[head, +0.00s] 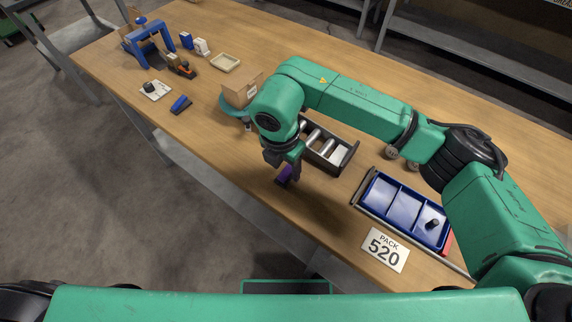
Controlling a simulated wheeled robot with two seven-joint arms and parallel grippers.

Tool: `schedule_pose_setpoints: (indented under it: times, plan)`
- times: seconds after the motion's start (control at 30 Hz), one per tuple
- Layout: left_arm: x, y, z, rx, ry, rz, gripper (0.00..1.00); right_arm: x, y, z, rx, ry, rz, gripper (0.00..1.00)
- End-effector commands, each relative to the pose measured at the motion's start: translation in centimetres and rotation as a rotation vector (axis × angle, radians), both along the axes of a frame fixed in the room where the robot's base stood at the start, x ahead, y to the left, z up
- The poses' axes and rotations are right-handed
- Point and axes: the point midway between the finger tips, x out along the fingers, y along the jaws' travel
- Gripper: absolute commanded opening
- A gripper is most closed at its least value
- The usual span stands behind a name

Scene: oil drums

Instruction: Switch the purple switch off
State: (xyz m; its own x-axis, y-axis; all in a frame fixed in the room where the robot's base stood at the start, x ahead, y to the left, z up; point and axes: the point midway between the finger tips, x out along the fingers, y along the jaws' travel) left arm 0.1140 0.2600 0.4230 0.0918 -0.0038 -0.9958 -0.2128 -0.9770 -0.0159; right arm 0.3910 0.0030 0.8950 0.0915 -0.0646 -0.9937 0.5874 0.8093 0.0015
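The purple switch (284,175) is on the wooden table, near its front edge and left of the blue tray. My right arm reaches in from the right, and my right gripper (289,168) points down right at the switch, covering part of it. I cannot tell whether the fingers touch it or whether they are open or shut. The switch's position, on or off, is also hidden. My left gripper is not in view.
A dark tray with metal rollers (330,146) lies just behind the gripper. A blue divided tray (404,208) and a "PACK 520" card (385,249) are to the right. A cardboard box (242,91), a blue switch (181,104) and a blue frame (146,40) are to the left.

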Motion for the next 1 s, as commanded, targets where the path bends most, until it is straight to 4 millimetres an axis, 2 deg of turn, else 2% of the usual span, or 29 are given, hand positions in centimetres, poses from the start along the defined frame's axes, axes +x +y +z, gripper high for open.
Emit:
schedule_pose_setpoints:
  times: [0.17, 0.27, 0.37, 0.57, 0.7, 0.83, 1.0]
  plan:
    - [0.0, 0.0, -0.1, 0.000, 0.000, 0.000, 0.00, 0.0, 0.0, 0.2, 0.000, 0.000, 0.000, 0.57]
    - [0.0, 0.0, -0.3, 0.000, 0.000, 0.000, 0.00, 0.0, 0.1, 1.1, 0.000, -0.001, 0.000, 0.57]
    - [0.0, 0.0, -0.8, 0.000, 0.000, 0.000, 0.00, -0.3, 0.3, 3.1, 0.001, -0.005, 0.002, 0.57]
    - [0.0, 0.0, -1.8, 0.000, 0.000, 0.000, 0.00, -0.8, 0.7, 8.8, 0.002, -0.005, 0.003, 0.57]
    - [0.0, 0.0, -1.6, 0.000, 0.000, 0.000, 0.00, -1.1, 0.8, 12.6, -0.001, -0.006, 0.001, 0.57]
    - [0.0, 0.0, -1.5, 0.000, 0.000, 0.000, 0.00, -1.3, 0.9, 14.2, -0.002, -0.002, 0.000, 0.57]
    - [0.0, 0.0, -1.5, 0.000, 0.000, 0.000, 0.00, -1.4, 1.0, 14.5, -0.001, 0.001, 0.000, 0.57]
